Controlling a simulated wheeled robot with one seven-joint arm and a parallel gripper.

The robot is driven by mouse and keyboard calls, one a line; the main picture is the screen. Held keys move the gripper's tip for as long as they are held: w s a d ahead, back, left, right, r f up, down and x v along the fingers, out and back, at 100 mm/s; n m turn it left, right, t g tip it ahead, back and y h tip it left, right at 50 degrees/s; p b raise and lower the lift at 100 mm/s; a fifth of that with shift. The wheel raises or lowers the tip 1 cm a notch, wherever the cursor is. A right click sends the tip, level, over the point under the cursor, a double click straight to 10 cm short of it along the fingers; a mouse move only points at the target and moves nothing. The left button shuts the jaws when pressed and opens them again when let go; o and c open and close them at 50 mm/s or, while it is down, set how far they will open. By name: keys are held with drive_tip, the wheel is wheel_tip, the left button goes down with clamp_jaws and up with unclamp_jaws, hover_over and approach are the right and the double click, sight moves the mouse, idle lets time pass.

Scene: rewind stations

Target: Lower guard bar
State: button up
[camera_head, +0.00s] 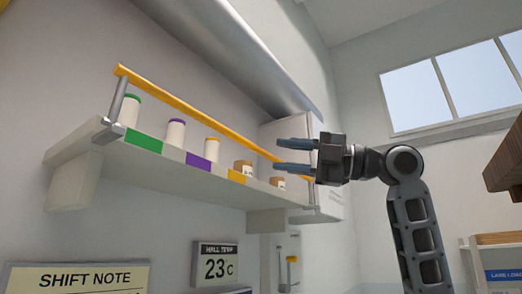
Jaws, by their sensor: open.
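A yellow guard bar (190,112) runs slanting above the front edge of a wall shelf (75,150), from upper left down to the right. A grey bracket arm (117,101) holds its left end up from a hinge at the shelf corner. Its right end is partly hidden behind my gripper. My gripper (277,156) is open and appears in front of the right part of the bar. I cannot tell whether a finger touches the bar.
Containers with green (131,111), purple (175,132) and orange (212,149) lids and brown jars (243,167) stand on the shelf behind the bar. A metal duct (215,40) runs above. A temperature sign (215,263) hangs below. A wooden ledge (505,160) is at far right.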

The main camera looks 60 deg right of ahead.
sight(266, 153)
drive_tip(key=shift+p+x, duration=0.7)
drive_tip(key=shift+x, duration=2.05)
drive_tip(key=shift+c, duration=0.3)
clamp_jaws()
